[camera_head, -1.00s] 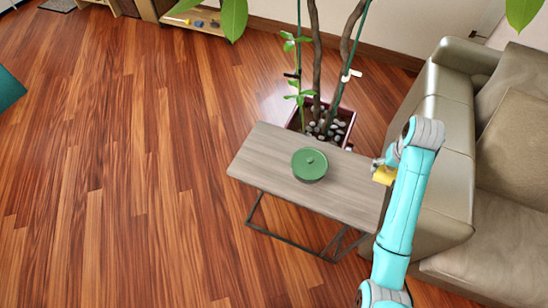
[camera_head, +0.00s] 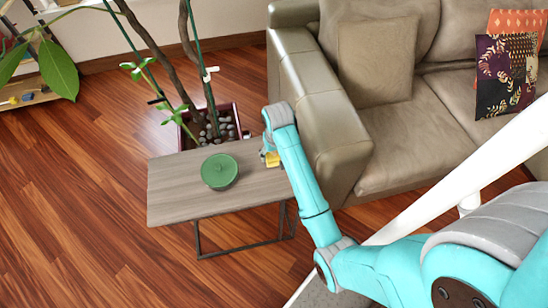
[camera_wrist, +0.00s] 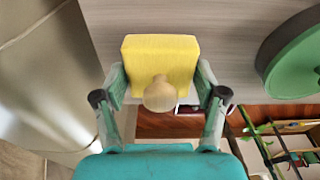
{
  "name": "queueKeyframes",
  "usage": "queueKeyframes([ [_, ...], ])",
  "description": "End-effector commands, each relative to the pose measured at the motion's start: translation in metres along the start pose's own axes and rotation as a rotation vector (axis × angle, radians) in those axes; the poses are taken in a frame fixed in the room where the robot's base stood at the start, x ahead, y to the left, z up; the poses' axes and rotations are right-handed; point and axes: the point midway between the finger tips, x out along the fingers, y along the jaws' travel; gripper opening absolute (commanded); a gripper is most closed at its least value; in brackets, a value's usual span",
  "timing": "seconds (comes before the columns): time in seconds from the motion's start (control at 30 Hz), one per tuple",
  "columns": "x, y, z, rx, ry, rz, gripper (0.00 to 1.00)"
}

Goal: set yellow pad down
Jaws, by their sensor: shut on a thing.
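The yellow pad (camera_wrist: 160,58) is a small block with a round pale knob on it. My gripper (camera_wrist: 160,82) is shut on it, one finger on each side. In the head view the pad (camera_head: 272,159) shows small at the right end of the grey wooden side table (camera_head: 170,205), partly behind my arm. My gripper (camera_head: 267,150) is at that end too, mostly hidden by the wrist. In the wrist view the tabletop (camera_wrist: 225,30) lies behind the pad. I cannot tell whether the pad touches it.
A green lidded pot (camera_head: 219,171) stands on the table, left of the pad. A potted plant with pebbles (camera_head: 212,130) is behind the table. A beige sofa (camera_head: 320,120) is close on the right. The table's left end is bare.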

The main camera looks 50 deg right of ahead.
Motion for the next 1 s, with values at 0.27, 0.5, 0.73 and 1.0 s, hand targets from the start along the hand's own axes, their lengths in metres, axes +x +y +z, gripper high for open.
queueKeyframes([
  [0.27,0.029,0.0,0.004,0.0,-0.001,0.0,0.38],
  [0.5,0.03,0.0,0.004,0.0,-0.001,0.0,0.38],
  [0.73,0.031,0.0,0.004,0.0,-0.001,0.0,0.96],
  [1.0,0.031,0.0,0.004,0.0,0.0,0.0,0.96],
])
